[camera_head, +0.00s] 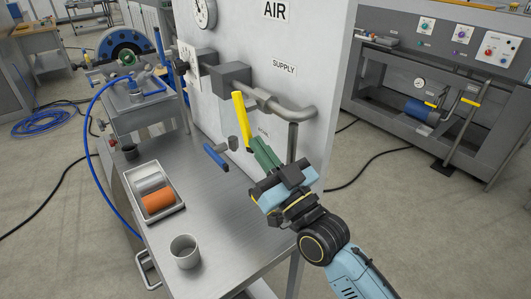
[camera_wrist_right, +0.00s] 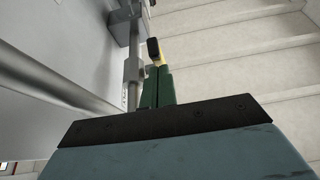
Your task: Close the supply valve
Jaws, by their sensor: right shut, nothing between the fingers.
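The supply valve's yellow lever (camera_head: 242,120) hangs across the front of the grey pipe (camera_head: 288,108), below the SUPPLY label on the white panel. It slants slightly in the head view, crossing the pipe. My right gripper (camera_head: 259,147) has its green fingers together, empty, beside the lever's lower end. In the right wrist view the shut fingers (camera_wrist_right: 158,76) point at the lever (camera_wrist_right: 160,58), whose dark end shows just past the tips. I cannot tell whether they touch. My left gripper is not in view.
A blue-handled valve (camera_head: 215,156) sits lower left on the panel. The steel bench (camera_head: 215,220) holds a tray (camera_head: 173,216) with several rolls and a grey cup (camera_head: 185,251). A pressure gauge (camera_head: 205,12) is high on the panel. Floor is open to the right.

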